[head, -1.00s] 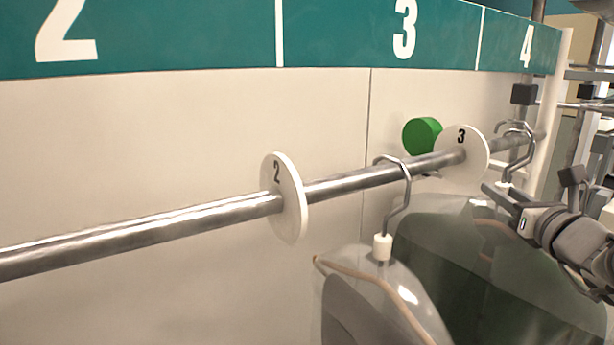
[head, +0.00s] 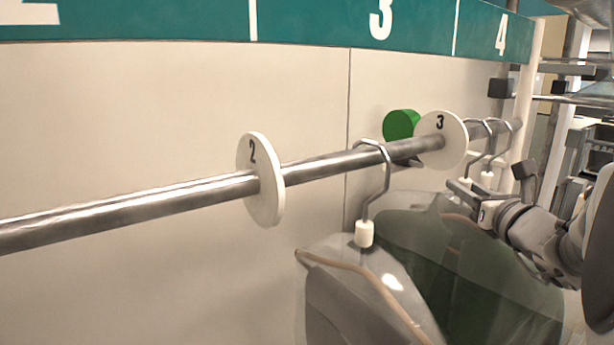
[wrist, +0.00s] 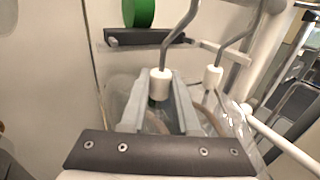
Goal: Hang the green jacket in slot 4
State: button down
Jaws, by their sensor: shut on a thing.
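The green jacket (head: 450,265) hangs below my gripper in a clear cover, dark green and partly behind a grey garment's cover. My gripper (head: 462,190) is shut on its hanger's white collar (wrist: 160,84), which stands upright between the two fingers in the wrist view. The held hook (head: 476,132) is just right of the disc marked 3 (head: 442,139), under the label 4 (head: 502,35). It is at rail height; I cannot tell whether it bears on the rail (head: 400,149). Its top is out of the wrist view.
Another hook (head: 507,140) hangs close right of the held one; its white collar (wrist: 213,77) shows in the wrist view. A grey garment's hook (head: 376,190) hangs between discs 2 (head: 262,180) and 3. A green knob (head: 401,125) is behind the rail. A white post (head: 530,90) stands right.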

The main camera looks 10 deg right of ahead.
jog(key=shift+r, duration=0.15)
jog(key=c, duration=0.6)
grip_release()
jog(key=shift+c, duration=0.2)
jog(key=shift+o, duration=0.3)
jog(key=shift+f, duration=0.25)
jog(key=shift+s, duration=0.15)
